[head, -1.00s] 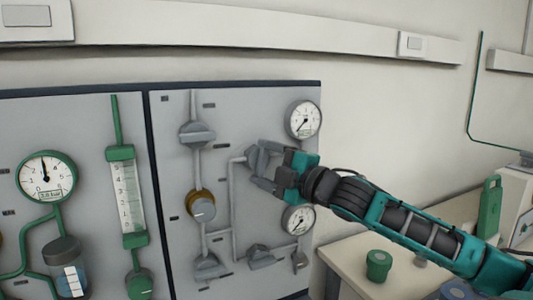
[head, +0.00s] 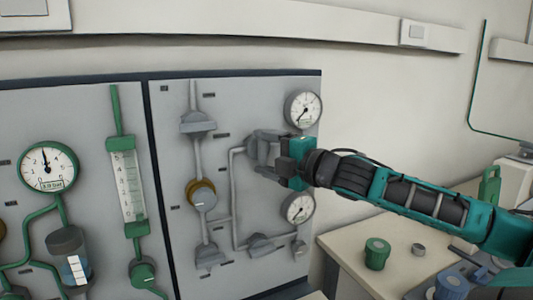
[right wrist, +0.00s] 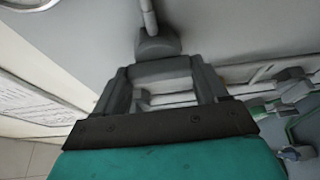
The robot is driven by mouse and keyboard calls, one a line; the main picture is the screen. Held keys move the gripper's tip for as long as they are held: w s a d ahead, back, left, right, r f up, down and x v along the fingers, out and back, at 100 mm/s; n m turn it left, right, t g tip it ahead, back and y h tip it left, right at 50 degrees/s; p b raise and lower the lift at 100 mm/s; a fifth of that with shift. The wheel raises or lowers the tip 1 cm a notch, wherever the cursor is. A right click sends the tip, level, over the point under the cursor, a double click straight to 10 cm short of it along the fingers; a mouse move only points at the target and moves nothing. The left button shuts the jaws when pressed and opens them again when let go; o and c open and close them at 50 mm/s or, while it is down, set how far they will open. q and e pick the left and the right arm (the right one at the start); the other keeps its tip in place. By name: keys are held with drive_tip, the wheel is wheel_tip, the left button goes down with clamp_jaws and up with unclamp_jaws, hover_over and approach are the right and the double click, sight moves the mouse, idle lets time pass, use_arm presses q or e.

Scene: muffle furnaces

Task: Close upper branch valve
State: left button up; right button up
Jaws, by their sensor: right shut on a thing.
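The upper branch valve (head: 253,150) is a grey valve on the right panel, at the top of the branch pipe and left of the upper gauge. My right gripper (head: 262,152) is at the valve with its fingers shut on the grey handle. In the right wrist view the handle bar (right wrist: 160,70) lies between the two fingers, with the round valve body beyond it. In the head view the gripper partly hides the valve. My left gripper is not in view.
Two round gauges, the upper (head: 303,108) and lower (head: 298,207), sit close to my right gripper. A lower branch valve (head: 260,245) and a brass-collared knob (head: 202,197) are on the same panel. A bench (head: 345,243) with a green container (head: 377,252) stands below my right arm.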

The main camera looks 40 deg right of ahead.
drive_tip(key=o, duration=1.1)
drive_tip(key=shift+c, duration=0.2)
drive_tip(key=shift+s+d+f, duration=0.1)
drive_tip(key=shift+s, duration=0.7)
drive_tip(key=s, duration=1.1)
drive_tip(key=shift+d, duration=0.45)
drive_tip(key=shift+s, duration=0.1)
